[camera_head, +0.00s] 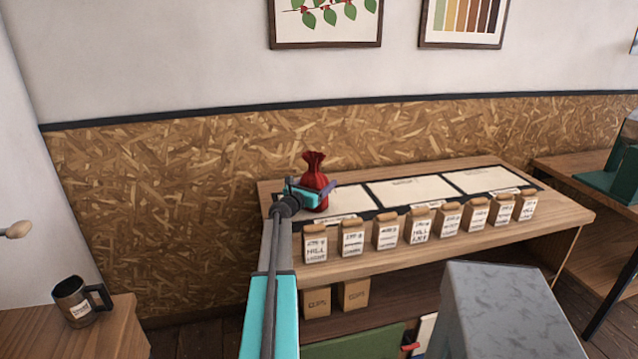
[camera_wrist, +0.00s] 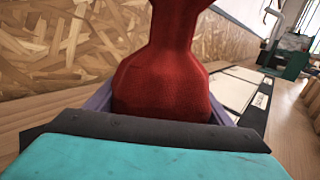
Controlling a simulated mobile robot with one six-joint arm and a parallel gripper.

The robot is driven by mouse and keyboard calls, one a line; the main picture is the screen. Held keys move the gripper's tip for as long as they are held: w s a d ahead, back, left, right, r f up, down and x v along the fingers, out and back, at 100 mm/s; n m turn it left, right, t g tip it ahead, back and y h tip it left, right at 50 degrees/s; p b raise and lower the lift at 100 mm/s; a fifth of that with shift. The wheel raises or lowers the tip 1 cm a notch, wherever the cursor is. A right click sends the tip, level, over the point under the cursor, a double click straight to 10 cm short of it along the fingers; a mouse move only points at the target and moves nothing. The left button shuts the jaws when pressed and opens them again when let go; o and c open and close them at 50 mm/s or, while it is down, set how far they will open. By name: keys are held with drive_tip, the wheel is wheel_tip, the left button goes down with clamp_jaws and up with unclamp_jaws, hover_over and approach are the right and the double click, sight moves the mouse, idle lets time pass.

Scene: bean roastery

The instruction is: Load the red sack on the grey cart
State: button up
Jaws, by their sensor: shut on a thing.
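The red sack (camera_head: 313,183) has a tied, flared neck and is upright at the left end of the wooden bench, over the dark-bordered mat. My gripper (camera_head: 318,194) is shut on the sack, with a finger on either side of its body. In the wrist view the red sack (camera_wrist: 165,75) fills the middle, between my gripper's fingers (camera_wrist: 165,108). The sack's underside is hidden, so I cannot tell whether it touches the bench. No grey cart can be made out for certain; a grey speckled block (camera_head: 505,310) stands at the lower right.
Several labelled paper bags (camera_head: 387,231) line the front of the wooden bench (camera_head: 470,240). The mat (camera_head: 410,189) has pale panels, clear right of the sack. A mug (camera_head: 75,301) stands on a table at left. A green machine (camera_head: 620,165) is at right.

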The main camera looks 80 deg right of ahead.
drive_tip(key=o, duration=1.9)
drive_tip(key=shift+o, duration=0.2)
drive_tip(key=shift+r, duration=0.1)
drive_tip(key=shift+b+v, duration=1.2)
drive_tip(key=shift+v, duration=4.85)
